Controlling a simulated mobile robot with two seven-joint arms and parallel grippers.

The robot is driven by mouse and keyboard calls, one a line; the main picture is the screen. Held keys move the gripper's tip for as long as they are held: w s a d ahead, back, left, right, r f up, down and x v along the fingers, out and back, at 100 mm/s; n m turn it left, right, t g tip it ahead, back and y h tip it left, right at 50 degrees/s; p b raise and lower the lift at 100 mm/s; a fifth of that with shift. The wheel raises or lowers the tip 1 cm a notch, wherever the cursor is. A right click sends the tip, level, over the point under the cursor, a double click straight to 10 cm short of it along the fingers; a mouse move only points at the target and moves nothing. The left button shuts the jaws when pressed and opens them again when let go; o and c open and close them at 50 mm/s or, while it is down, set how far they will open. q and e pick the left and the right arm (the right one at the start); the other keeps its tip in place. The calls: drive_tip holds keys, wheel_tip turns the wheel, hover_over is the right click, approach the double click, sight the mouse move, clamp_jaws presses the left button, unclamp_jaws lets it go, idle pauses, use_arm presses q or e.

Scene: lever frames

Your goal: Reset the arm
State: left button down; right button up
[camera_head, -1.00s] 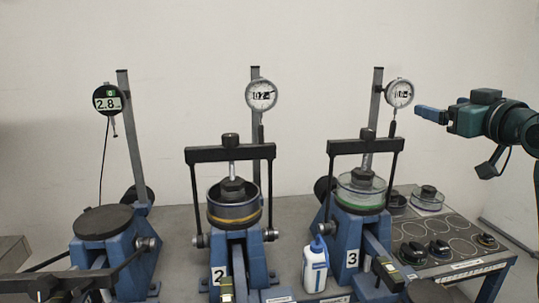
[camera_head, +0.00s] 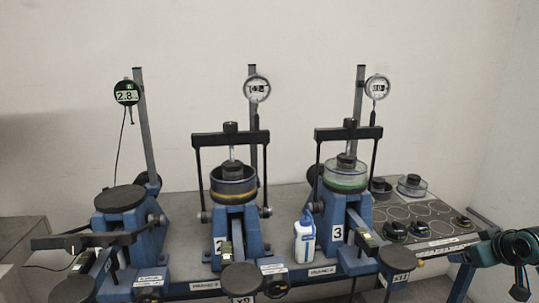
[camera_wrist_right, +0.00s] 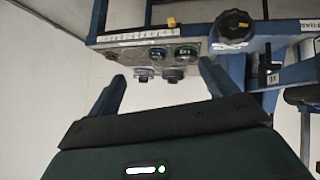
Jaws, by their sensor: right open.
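Three blue lever frames stand in a row on the bench. The left one (camera_head: 130,238) has a bare black top plate, with its black crossbar (camera_head: 70,242) low in front. The middle frame (camera_head: 238,232), marked 2, and the right frame (camera_head: 352,222), marked 3, each hold a cell under an upright black yoke. Their lever arms run toward me; the ends are partly cut off or covered. My right gripper (camera_head: 464,257) is at the lower right, beside the right frame's front end. In the wrist view its fingers (camera_wrist_right: 162,80) are apart and empty. My left gripper is not in view.
A white bottle (camera_head: 305,240) stands between frames 2 and 3. A grey panel (camera_head: 425,215) with round marks and several black-knobbed pieces is at the right. Dial gauges hang on posts behind the frames. The wrist view shows a black knob (camera_wrist_right: 234,27) beyond the fingers.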

drive_tip(key=s+d+f+g+h, duration=0.2)
drive_tip(key=s+d+f, duration=0.3)
drive_tip(key=d+f, duration=0.15)
drive_tip(key=w+r+n+t+h, duration=0.2)
drive_tip(key=w+r+n+t, duration=0.4)
drive_tip(key=r+t, duration=0.4)
drive_tip(key=s+a+f+m+g+y, duration=0.1)
drive_tip(key=s+a+f+y, duration=0.15)
drive_tip(key=a+f, duration=0.45)
drive_tip(key=s+a+f+g+y, duration=0.1)
drive_tip(key=s+a+f+g, duration=0.1)
drive_tip(key=s+a+f, duration=0.4)
drive_tip(key=s+a+f+m+g+y, duration=0.1)
drive_tip(key=a+f+y, duration=0.1)
drive_tip(key=a+f, duration=0.7)
drive_tip(key=s+a+f+m+g+y, duration=0.1)
drive_tip(key=s+a+f, duration=0.1)
drive_tip(key=s+a, duration=0.7)
drive_tip(key=s+a+f+m+g+y, duration=0.1)
drive_tip(key=s+a+f+y, duration=0.1)
drive_tip(key=s+a, duration=0.6)
drive_tip(key=a, duration=0.2)
drive_tip(key=shift+s+a+m+g, duration=0.3)
drive_tip(key=shift+s+a, duration=0.05)
drive_tip(key=shift+f, duration=0.1)
